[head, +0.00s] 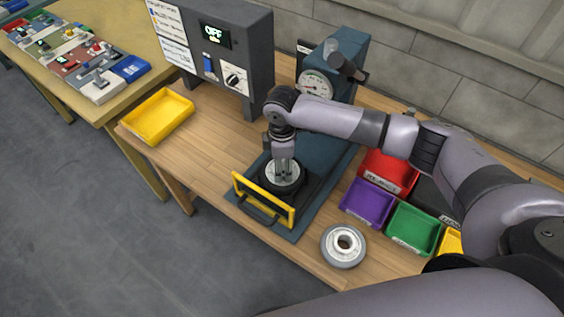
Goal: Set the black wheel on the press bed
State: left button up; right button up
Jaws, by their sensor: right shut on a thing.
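The black wheel (298,183), with a pale hub, is at the front part of the teal press (325,150), over its bed (310,207). I cannot tell whether the wheel touches the bed. My right gripper (284,168) points down and is shut on the black wheel at its hub. The gripper hides part of the hub. A yellow guard frame (262,207) stands in front of the wheel. My left gripper is not in view.
A grey wheel (343,246) lies on the bench right of the press. Red (388,172), purple (367,204) and green (413,229) bins stand beyond it. A control box (222,60) reads OFF. A yellow tray (158,117) sits at left, with clear bench between.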

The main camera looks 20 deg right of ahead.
jog(key=shift+f, duration=0.3)
dwell(0.4)
jog(key=shift+f, duration=0.25)
jog(key=o, duration=1.6)
jog(key=shift+c, duration=0.2)
notch_tip(320, 180, up, 8)
jog(key=shift+f, duration=0.25)
jog(key=shift+a+f, duration=0.1)
